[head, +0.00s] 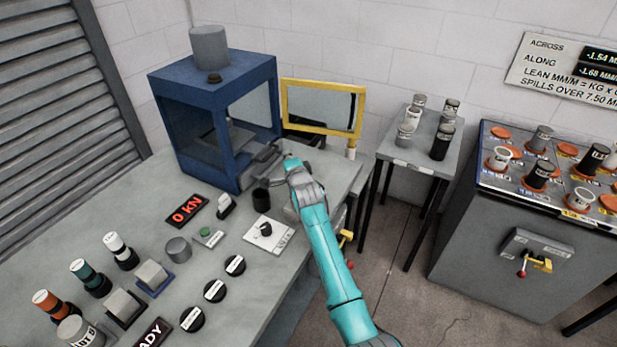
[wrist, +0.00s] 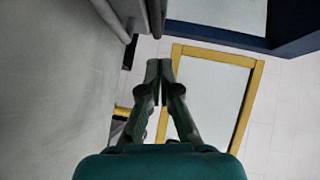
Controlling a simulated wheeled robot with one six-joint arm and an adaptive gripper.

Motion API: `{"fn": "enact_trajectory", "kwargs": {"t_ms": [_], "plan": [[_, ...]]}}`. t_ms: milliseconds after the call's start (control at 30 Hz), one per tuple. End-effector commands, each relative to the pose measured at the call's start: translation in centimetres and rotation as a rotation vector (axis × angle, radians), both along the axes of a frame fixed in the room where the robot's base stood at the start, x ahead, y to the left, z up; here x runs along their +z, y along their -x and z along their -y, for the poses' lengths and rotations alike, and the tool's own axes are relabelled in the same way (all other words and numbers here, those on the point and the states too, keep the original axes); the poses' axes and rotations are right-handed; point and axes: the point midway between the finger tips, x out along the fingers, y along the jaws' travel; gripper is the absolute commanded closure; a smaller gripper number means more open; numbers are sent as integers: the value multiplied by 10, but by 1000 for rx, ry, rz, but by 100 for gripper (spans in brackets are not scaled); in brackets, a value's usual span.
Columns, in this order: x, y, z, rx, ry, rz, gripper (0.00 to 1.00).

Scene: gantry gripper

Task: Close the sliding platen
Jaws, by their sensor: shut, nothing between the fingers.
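The blue press (head: 215,110) stands at the back of the bench, with a grey cylinder on top. The grey sliding platen (head: 262,160) sticks out of its right side, partly hidden behind the press post. My gripper (head: 287,160) is shut and empty at the platen's outer end; I cannot tell whether they touch. In the wrist view my closed fingertips (wrist: 159,66) point at a grey part (wrist: 146,14), likely the platen's end. The yellow-framed guard door (head: 320,105) stands swung open behind my gripper, and its frame (wrist: 212,56) shows beyond my fingers.
A red "0 kN" display (head: 187,209) sits before the press. A small table (head: 420,148) with several weights and a grey cabinet (head: 520,240) stand at right.

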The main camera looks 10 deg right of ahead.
Motion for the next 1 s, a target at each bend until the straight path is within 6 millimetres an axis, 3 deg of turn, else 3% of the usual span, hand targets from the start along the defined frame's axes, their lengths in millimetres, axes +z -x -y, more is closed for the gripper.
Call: {"fn": "enact_trajectory", "kwargs": {"t_ms": [600, 1000], "plan": [[11, 86, 9, -3, 1, 0, 100], [13, 100, 11, -3, 2, -2, 100]]}}
